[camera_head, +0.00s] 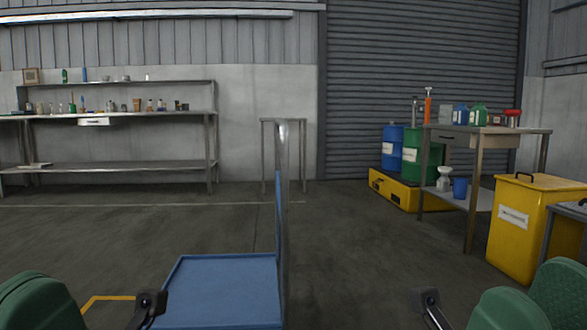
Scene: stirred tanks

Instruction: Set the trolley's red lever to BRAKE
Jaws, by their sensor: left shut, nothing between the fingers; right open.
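A trolley with a flat blue deck (220,288) stands in front of me, just left of the middle. Its upright metal handle frame (284,200) rises along the deck's right side and is seen almost edge-on. I cannot see a red lever or a BRAKE marking on it. My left gripper (150,302) is at the lower left, left of the deck, shut and empty. My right gripper (428,298) is at the lower right, open and empty, well right of the handle frame. Neither gripper touches the trolley.
A steel bench with shelves (120,168) stands along the left wall. On the right are a workbench (487,129), a yellow bin (520,235), and blue (392,135) and green drums (420,170) on a yellow pallet (385,190). The floor between trolley and bin is clear.

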